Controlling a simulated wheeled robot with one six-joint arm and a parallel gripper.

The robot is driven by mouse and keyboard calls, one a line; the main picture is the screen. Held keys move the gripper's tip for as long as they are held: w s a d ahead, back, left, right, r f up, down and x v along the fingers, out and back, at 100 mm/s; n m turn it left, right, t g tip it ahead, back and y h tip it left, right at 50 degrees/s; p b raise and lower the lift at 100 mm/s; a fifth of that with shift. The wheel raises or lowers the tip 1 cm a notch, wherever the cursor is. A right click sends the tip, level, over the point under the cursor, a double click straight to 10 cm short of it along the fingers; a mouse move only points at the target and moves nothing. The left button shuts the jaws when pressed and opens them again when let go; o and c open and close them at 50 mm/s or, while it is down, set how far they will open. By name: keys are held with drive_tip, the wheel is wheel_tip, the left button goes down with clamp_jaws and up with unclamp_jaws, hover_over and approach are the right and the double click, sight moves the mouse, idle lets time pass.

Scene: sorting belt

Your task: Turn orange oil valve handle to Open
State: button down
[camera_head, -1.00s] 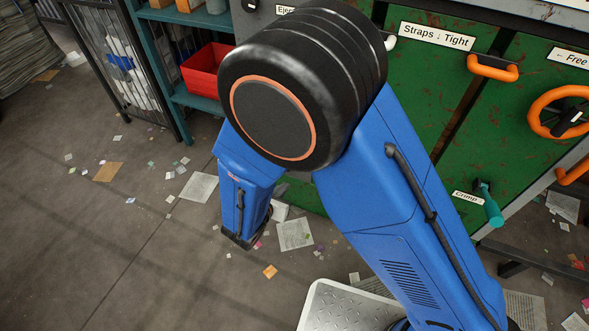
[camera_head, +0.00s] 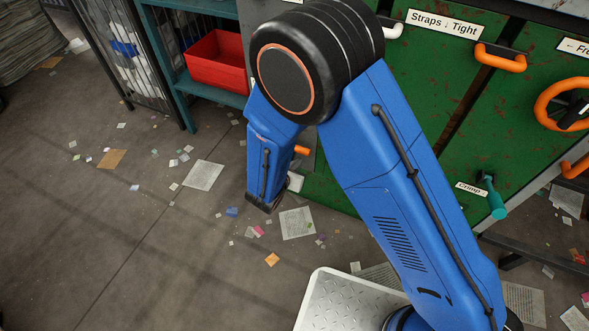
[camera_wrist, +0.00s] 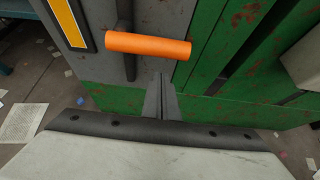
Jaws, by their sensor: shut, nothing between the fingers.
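An orange handle (camera_wrist: 148,46) lies level across the wrist view on a dark stem, in front of a grey panel. Its orange end (camera_head: 301,150) also shows in the head view, just right of my forearm. No readable oil or Open marking shows beside it. My gripper (camera_wrist: 160,80) is shut and empty, its fingertips just below the handle in the picture. I cannot tell whether they touch it. In the head view my blue arm hides the gripper and most of the handle.
A yellow strip (camera_wrist: 70,20) borders the panel's left. The green machine front carries an orange pull handle (camera_head: 500,58), an orange wheel (camera_head: 545,100) and a teal crimp lever (camera_head: 495,200). A red bin (camera_head: 218,66) sits on a teal shelf at left. The paper-littered floor is otherwise open.

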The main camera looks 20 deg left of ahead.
sight(301, 152)
drive_tip(key=shift+w+r, duration=0.15)
drive_tip(key=shift+r, duration=0.5)
drive_tip(key=shift+w+r, duration=0.15)
drive_tip(key=shift+r, duration=0.45)
drive_tip(key=shift+d+r+n+h, duration=0.1)
drive_tip(key=shift+r+n+h, duration=0.2)
drive_tip(key=shift+h, duration=0.1)
wheel_tip(301, 152, up, 2)
drive_tip(key=shift+r+n+h, duration=0.15)
drive_tip(key=shift+n+h, duration=0.95)
drive_tip(key=a+r+n+t+h, duration=0.1)
drive_tip(key=a+r+n+h, duration=0.4)
drive_tip(key=shift+w+a+n, duration=0.2)
drive_tip(key=shift+n, duration=0.2)
drive_tip(key=shift+a, duration=0.2)
